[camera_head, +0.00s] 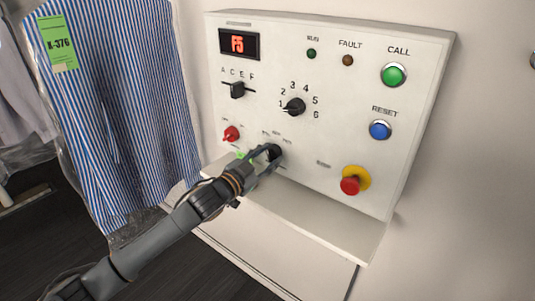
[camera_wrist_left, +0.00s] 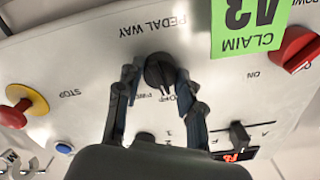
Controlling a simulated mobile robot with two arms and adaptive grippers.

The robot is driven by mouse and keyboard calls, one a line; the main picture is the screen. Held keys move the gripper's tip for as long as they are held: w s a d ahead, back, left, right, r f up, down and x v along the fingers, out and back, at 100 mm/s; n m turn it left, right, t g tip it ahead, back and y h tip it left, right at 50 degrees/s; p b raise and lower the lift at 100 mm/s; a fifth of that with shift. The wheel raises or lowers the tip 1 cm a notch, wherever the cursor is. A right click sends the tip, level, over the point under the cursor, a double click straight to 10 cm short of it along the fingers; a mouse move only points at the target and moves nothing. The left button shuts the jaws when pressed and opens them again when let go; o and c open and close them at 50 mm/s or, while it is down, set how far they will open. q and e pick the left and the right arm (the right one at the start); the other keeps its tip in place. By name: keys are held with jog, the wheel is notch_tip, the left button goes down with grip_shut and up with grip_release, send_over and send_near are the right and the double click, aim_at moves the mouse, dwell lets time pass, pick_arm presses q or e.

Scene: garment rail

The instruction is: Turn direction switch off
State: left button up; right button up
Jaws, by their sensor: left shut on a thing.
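The direction switch is a round black knob (camera_head: 273,151) low on the white control panel, mostly covered by my left gripper in the head view. In the left wrist view the black knob (camera_wrist_left: 160,72) sits under the "PEDAL WAY" lettering, with small labels around it, one reading "OFF". Its exact pointer position is hard to make out. My left gripper (camera_wrist_left: 157,82) has its fingers on either side of the knob and is shut on it; it also shows at the panel in the head view (camera_head: 267,156). My right gripper is out of view.
The white panel (camera_head: 300,75) holds a red switch (camera_head: 231,133), a slider (camera_head: 237,90), a numbered dial (camera_head: 294,106), green (camera_head: 394,75) and blue buttons (camera_head: 380,130), and a red stop button (camera_head: 350,186). A green claim tag (camera_wrist_left: 245,25) is beside the knob. A shelf (camera_head: 310,215) juts out below.

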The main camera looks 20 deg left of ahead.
pick_arm(q)
jog(key=shift+m+p, duration=0.3)
jog(key=shift+m, duration=0.8)
jog(key=o, duration=1.2)
jog(key=shift+v, duration=6)
